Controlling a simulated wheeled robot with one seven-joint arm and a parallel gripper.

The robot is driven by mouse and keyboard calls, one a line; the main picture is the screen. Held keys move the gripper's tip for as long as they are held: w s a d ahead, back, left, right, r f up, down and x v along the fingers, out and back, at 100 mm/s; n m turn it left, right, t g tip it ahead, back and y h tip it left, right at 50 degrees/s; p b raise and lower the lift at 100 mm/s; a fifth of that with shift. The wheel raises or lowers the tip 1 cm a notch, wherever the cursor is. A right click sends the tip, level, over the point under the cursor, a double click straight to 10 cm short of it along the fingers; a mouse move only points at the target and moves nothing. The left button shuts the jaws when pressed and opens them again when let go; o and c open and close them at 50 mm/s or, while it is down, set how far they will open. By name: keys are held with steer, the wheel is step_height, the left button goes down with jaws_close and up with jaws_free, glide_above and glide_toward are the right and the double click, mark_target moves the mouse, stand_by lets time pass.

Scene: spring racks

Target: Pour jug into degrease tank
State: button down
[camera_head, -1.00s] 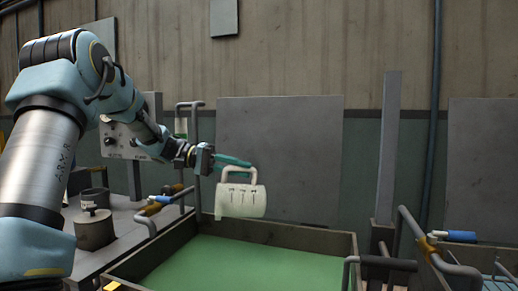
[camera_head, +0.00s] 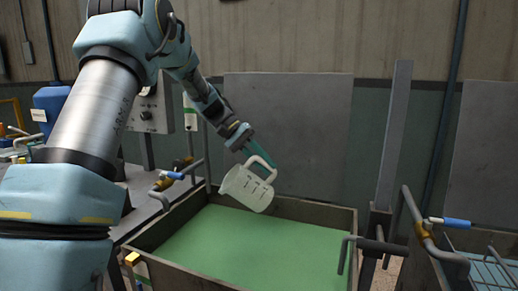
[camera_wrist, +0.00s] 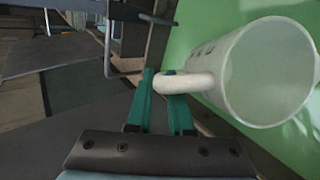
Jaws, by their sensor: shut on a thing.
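The jug (camera_head: 247,189) is a pale, translucent measuring jug with dark marks on its side. My gripper (camera_head: 249,158) is shut on its handle, with the teal fingers either side of the handle in the wrist view (camera_wrist: 166,88). The jug hangs above the degrease tank (camera_head: 300,210), a dark-walled tank full of green liquid. The jug is tilted, its open mouth toward the left and its handle at the upper right. In the wrist view the jug (camera_wrist: 232,80) looks empty inside as far as I see. No stream shows below it.
A second tank or rack (camera_head: 470,262) with pipes and a blue-handled valve (camera_head: 455,222) stands at the right. An upright grey post (camera_head: 392,140) rises between them. A blue container (camera_head: 50,108) stands at the far left. Pipes with a blue-handled valve (camera_head: 172,175) run along the tank's left side.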

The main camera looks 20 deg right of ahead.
mark_target(272, 172)
steer(key=f+y+p, duration=0.1)
steer(key=d+f+y+p, duration=0.1)
steer(key=d+f+t+y+p, duration=0.1)
steer(key=shift+s+f+n+y, duration=0.1)
steer(key=shift+s+n+y, duration=0.2)
steer(key=shift+n, duration=0.1)
steer(key=f+y+p, duration=0.2)
steer(key=p, duration=0.1)
steer(key=f+t+y+p, duration=0.1)
steer(key=shift+w+a+n+p, duration=0.1)
steer(key=shift+a+n+p, duration=0.2)
steer(key=shift+n, duration=0.1)
steer(key=shift+w+a+f+y+p, duration=0.1)
steer(key=shift+a+f+y+p, duration=0.1)
steer(key=shift+f+y+p, duration=0.9)
steer(key=shift+f, duration=0.35)
